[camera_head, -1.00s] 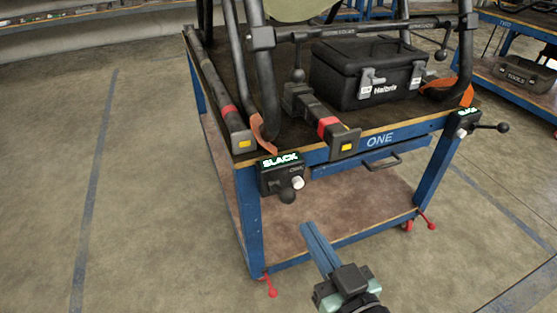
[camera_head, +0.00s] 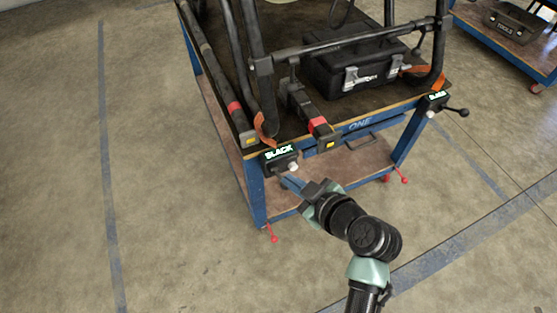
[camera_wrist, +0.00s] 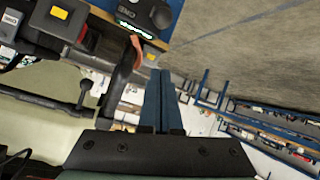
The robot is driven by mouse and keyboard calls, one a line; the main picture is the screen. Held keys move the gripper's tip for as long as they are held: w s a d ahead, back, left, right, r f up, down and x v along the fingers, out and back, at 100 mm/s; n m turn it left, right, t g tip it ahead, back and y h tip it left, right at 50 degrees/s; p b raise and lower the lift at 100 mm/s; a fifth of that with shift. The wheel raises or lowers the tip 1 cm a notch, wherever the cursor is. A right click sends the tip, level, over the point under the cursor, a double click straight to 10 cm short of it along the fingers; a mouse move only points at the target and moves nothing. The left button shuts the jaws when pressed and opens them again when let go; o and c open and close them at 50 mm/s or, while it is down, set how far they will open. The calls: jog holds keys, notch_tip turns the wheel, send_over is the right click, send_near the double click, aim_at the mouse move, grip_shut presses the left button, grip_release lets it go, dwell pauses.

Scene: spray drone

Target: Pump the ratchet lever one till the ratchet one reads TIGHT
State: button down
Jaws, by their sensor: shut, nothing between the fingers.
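The ratchet box (camera_head: 280,159) on the left front corner of the blue table has a lit display reading SLACK. In the wrist view the same box (camera_wrist: 124,13) shows upside down, with a label that seems to read ONE and its lit display. A dark round knob (camera_wrist: 160,17), apparently its lever's end, stands beside it there; in the head view the lever is mostly hidden by my gripper. My gripper (camera_head: 286,180) is shut and empty, its fingertips just below the box in the head view. In the wrist view the fingertips (camera_wrist: 161,73) look apart from the knob.
A second ratchet box (camera_head: 437,98) with a lever and ball knob sits on the table's right front corner. The table (camera_head: 360,124) carries a black case (camera_head: 355,74), dark tube frames and orange straps. A drawer handle is on its front. The floor at left is clear.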

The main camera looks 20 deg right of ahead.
jog(key=shift+r+n+g+p, duration=0.3)
jog(key=shift+r+p, duration=0.25)
jog(key=shift+p, duration=0.05)
jog(key=shift+w+a+f, duration=0.1)
jog(key=shift+w+f, duration=0.05)
jog(key=b, duration=0.2)
send_over(279, 176)
jog(key=a, duration=0.3)
notch_tip(279, 176, down, 6)
jog(key=shift+s+d+f, duration=0.3)
jog(key=shift+s+d, duration=0.1)
jog(key=shift+s, duration=0.25)
jog(key=shift+s+d+f, duration=0.25)
jog(key=shift+s+d, duration=0.1)
jog(key=shift+s, duration=0.25)
jog(key=shift+s+d+f, duration=0.3)
jog(key=shift+s+d, duration=0.1)
jog(key=shift+s, duration=0.25)
jog(key=shift+f+b, duration=0.2)
jog(key=shift+b, duration=0.5)
